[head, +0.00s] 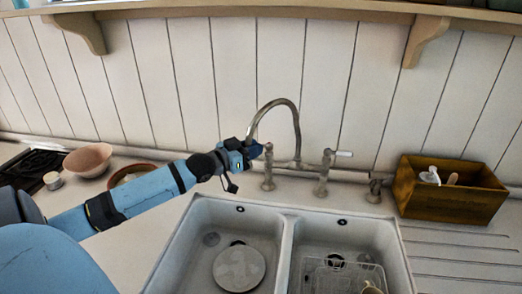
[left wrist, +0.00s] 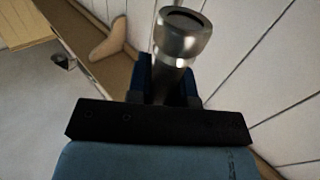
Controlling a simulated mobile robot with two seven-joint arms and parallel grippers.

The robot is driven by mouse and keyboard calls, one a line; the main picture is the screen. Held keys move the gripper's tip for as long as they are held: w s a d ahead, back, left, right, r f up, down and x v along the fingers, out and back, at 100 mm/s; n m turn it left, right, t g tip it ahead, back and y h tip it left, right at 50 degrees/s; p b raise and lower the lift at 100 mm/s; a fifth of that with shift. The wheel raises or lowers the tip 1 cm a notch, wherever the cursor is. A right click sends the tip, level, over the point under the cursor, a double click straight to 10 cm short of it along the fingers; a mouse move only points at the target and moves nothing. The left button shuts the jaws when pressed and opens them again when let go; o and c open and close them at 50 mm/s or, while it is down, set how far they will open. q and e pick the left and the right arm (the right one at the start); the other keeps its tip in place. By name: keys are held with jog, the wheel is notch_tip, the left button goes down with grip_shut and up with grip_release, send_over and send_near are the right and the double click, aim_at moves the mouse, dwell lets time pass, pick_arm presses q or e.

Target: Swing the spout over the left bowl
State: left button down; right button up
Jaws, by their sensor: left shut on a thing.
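The metal spout (head: 284,101) arches up from the bridge tap (head: 295,165) behind the sink and bends to the left. My left gripper (head: 246,146) is shut on the spout near its outlet end. In the left wrist view, the spout's round outlet (left wrist: 181,35) stands up between the two fingers of the left gripper (left wrist: 168,82). The spout end is near the back edge of the left bowl (head: 201,243), towards its right side. The right bowl (head: 372,242) lies to the right of the divider. My right gripper is not in view.
A round white plate (head: 239,269) lies in the left bowl. A wire rack (head: 343,275) and a cup (head: 372,287) are in the right bowl. A wooden box (head: 447,202) stands right of the taps. A pink bowl (head: 88,159) and a brown dish (head: 131,171) stand left, near my arm.

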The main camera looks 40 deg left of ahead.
pick_arm(q)
jog(key=shift+a, duration=0.45)
jog(key=c, duration=1)
grip_release()
jog(key=shift+s+a+f, duration=0.1)
jog(key=shift+s, duration=0.3)
jog(key=shift+b+v, duration=0.65)
jog(key=shift+v, duration=5.8)
